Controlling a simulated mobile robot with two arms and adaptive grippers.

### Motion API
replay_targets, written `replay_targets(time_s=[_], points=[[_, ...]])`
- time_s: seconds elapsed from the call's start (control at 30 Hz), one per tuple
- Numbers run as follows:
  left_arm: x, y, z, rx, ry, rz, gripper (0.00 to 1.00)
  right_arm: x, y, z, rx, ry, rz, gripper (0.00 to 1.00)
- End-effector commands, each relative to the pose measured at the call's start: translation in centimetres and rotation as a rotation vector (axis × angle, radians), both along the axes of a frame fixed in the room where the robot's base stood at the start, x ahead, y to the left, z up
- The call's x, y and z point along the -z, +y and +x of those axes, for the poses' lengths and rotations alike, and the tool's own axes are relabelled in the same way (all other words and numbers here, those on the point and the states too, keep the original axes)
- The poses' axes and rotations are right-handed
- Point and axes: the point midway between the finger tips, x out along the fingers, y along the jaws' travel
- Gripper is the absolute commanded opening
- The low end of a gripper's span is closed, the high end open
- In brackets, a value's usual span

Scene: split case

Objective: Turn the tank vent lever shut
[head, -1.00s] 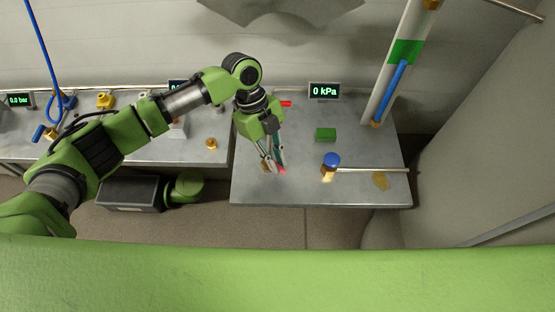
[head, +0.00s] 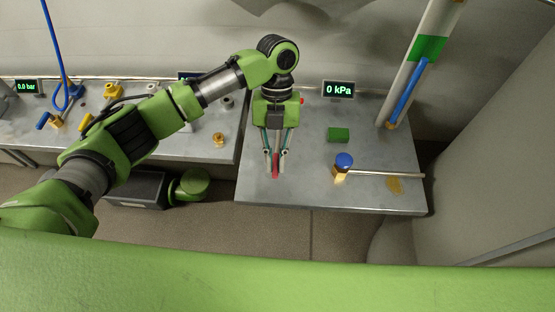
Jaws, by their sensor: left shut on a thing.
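My left gripper (head: 275,164) points down over the front left of the right-hand table. Its fingers are shut on a red lever (head: 275,169), which shows between the fingertips and points toward the table's front edge. The lever's base and pivot are hidden by the gripper, so I cannot tell its exact angle. A display (head: 339,90) at the back of this table reads 0 kPa. My right gripper is not in view.
A blue-knobbed brass valve (head: 343,165) with a metal pipe and a green block (head: 339,135) stand right of the gripper. A tall tube with a blue handle (head: 407,93) rises at the back right. The left bench (head: 196,140) holds brass fittings.

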Motion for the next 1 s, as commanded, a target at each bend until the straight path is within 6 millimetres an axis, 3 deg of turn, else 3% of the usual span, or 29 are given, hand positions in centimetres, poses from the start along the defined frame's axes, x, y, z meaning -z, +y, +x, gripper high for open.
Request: replay_targets(time_s=[0.6, 0.63, 0.7, 1.0], points=[[-0.17, 0.11, 0.12, 0.045, -0.004, -0.001, 0.00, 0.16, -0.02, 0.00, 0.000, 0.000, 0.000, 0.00], [-0.17, 0.11, 0.12, 0.045, -0.004, -0.001, 0.14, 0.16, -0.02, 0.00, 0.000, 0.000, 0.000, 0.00], [-0.16, 0.11, 0.12, 0.044, -0.004, -0.001, 0.28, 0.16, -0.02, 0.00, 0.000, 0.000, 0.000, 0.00], [-0.07, 0.14, 0.06, 0.043, -0.002, 0.000, 0.28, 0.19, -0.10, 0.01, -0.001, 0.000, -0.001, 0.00]])
